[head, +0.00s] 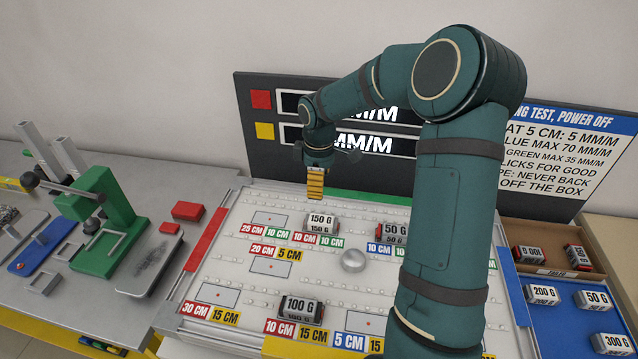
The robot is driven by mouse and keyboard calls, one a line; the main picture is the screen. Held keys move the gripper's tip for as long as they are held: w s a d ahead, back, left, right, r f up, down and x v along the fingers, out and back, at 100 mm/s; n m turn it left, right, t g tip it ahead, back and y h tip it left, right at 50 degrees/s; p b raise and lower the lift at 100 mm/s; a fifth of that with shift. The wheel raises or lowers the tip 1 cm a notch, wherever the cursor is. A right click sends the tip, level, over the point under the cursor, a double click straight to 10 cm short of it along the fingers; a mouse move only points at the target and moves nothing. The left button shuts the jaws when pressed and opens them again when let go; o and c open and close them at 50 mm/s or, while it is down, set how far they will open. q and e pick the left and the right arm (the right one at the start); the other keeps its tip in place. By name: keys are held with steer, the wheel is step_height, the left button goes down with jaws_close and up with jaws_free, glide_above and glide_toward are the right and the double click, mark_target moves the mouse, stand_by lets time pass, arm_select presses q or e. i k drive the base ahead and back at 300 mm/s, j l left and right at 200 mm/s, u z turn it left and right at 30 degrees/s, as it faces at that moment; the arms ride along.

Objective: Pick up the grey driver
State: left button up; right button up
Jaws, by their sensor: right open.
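I cannot make out a grey driver for certain in the head view; part of the board is hidden behind my right arm. My right gripper (316,172) is above the back of the white board (225,285), in front of the dark display panel. My left gripper is out of view.
Weight blocks marked 150 G (321,224), 50 G (395,233) and 100 G (301,307) stand on the board among coloured labels. A green press (100,230) and red block (187,211) are left. A blue tray (568,319) with weights is right.

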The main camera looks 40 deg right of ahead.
mark_target(389, 233)
steer(key=k+j, duration=0.8)
steer(key=j, duration=0.2)
